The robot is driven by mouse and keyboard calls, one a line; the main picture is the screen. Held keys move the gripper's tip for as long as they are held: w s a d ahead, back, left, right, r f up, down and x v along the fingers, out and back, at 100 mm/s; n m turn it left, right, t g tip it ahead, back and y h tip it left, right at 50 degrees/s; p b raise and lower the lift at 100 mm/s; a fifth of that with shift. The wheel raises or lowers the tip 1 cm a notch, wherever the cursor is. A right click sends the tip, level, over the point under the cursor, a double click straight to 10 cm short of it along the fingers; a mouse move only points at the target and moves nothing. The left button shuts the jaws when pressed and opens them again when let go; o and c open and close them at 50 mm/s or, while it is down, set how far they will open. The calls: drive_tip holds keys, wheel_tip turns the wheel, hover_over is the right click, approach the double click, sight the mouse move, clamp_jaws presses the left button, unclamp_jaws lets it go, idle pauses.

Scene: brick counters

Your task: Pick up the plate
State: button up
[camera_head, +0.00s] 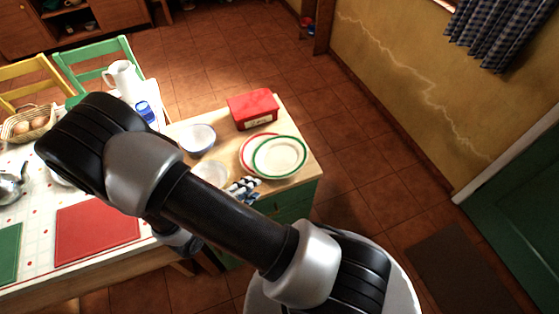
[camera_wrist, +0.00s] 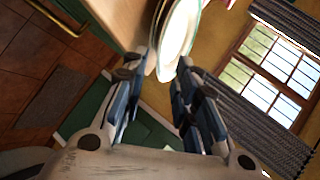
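A white plate with a green rim (camera_head: 279,157) lies on the wooden counter and overlaps a red-rimmed plate (camera_head: 258,144). In the wrist view the white plate (camera_wrist: 180,28) appears edge-on ahead of my gripper (camera_wrist: 167,66). The gripper's fingers are apart, with the near edge of the plates in line with the gap between them. I cannot tell whether they touch it. In the head view my gripper (camera_head: 243,187) is at the near left side of the plates, low by the counter top.
A red box (camera_head: 253,109), a bowl (camera_head: 198,138) and a clear dish (camera_head: 211,173) share the counter (camera_head: 301,178). A table with a red mat (camera_head: 97,233), a white jug (camera_head: 121,79) and a blue glass (camera_head: 145,111) is at left. Open floor lies right of the counter.

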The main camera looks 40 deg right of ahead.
drive_tip(key=b+x, duration=0.2)
drive_tip(key=x, duration=0.7)
drive_tip(key=shift+d+b, duration=0.15)
drive_tip(key=shift+b, duration=0.25)
clamp_jaws()
